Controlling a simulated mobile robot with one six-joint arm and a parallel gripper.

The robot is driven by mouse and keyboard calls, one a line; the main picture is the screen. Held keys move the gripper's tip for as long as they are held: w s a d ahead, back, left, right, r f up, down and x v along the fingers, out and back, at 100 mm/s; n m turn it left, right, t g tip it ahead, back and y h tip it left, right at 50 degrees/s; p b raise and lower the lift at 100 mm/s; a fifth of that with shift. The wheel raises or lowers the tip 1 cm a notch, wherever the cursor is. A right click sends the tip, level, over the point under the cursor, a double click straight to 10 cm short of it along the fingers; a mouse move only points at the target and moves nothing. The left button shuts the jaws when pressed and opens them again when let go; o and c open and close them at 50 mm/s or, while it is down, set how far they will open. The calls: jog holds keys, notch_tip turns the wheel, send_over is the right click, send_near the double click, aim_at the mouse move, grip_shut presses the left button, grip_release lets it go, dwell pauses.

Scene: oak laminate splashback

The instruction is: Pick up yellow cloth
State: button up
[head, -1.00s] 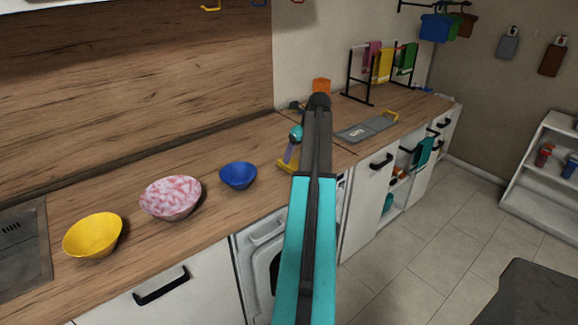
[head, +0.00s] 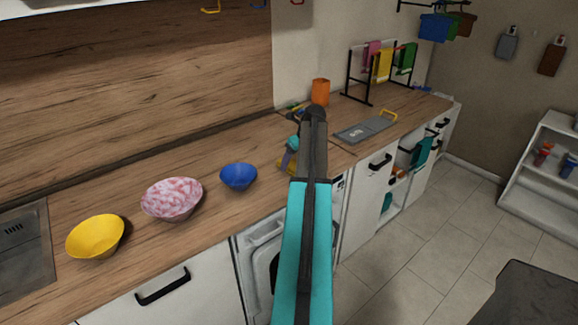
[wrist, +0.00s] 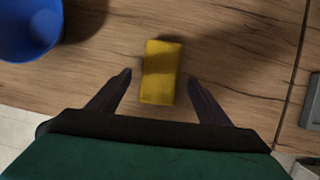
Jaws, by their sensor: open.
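A yellow rectangular piece (wrist: 161,72), like a folded cloth or sponge, lies on the wooden counter in the wrist view. My gripper (wrist: 159,80) is open, with one finger on each side of it and gaps between. The fingers look apart from it; their height above the counter is hard to judge. In the head view a bit of the yellow piece (head: 285,165) shows beside my arm, which hides much of this spot. Another yellow cloth (head: 383,65) hangs on a black rack between a pink and a green one.
A blue bowl (head: 238,176), a pink-patterned bowl (head: 172,199) and a yellow bowl (head: 95,236) stand left along the counter. The black rack (head: 349,82) stands farther back.

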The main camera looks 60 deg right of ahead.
jog(key=shift+x, duration=0.95)
jog(key=shift+c, duration=0.2)
jog(key=c, duration=1.1)
